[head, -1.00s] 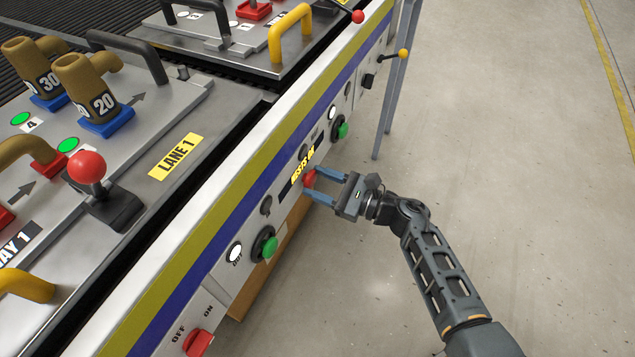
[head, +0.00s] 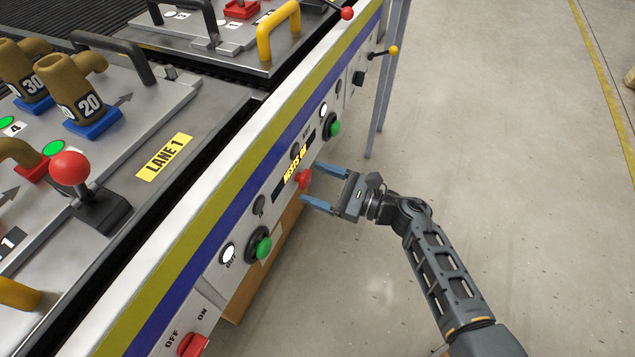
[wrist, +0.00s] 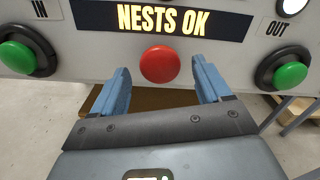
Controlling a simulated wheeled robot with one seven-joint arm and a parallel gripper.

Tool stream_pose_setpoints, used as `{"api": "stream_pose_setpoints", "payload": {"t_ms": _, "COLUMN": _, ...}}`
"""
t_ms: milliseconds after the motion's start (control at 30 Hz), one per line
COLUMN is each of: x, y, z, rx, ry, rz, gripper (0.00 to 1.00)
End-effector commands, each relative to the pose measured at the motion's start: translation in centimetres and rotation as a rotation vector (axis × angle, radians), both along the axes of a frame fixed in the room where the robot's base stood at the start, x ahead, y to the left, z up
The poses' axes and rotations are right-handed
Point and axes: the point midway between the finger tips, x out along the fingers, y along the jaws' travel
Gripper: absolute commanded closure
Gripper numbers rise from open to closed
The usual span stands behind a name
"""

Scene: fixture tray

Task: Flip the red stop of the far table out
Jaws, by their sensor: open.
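The far table (head: 215,57) stands at the top of the head view. A lever with a red ball knob (head: 347,13) juts over its right front edge, mostly cut off by the frame. My gripper (head: 310,184) is open and empty at the front panel of the near conveyor, well below and nearer than that knob. Its fingers stand either side of a round red button (head: 304,180). In the wrist view the button (wrist: 160,64) shows between the fingertips; I cannot tell whether they touch it.
A "NESTS OK" display (head: 294,166) is above the button, with green buttons (head: 258,248) along the panel. A yellow-knobbed lever (head: 393,50) sticks out farther along. A near red-knobbed lever (head: 70,168) stands on the lane 1 table. The floor (head: 500,150) to the right is clear.

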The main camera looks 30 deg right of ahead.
Motion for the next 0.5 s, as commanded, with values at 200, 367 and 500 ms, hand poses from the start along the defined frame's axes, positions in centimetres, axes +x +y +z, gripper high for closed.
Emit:
{"api": "stream_pose_setpoints", "payload": {"t_ms": 200, "x": -2.9, "y": -2.1, "z": -0.2, "rx": -0.001, "ry": 0.003, "rz": -0.003, "gripper": 0.23}}
{"api": "stream_pose_setpoints", "payload": {"t_ms": 367, "x": -4.8, "y": -3.4, "z": -0.2, "rx": -0.001, "ry": 0.003, "rz": -0.003, "gripper": 0.23}}
{"api": "stream_pose_setpoints", "payload": {"t_ms": 500, "x": -5.6, "y": -4.1, "z": -0.1, "rx": 0.0, "ry": 0.002, "rz": -0.002, "gripper": 0.23}}
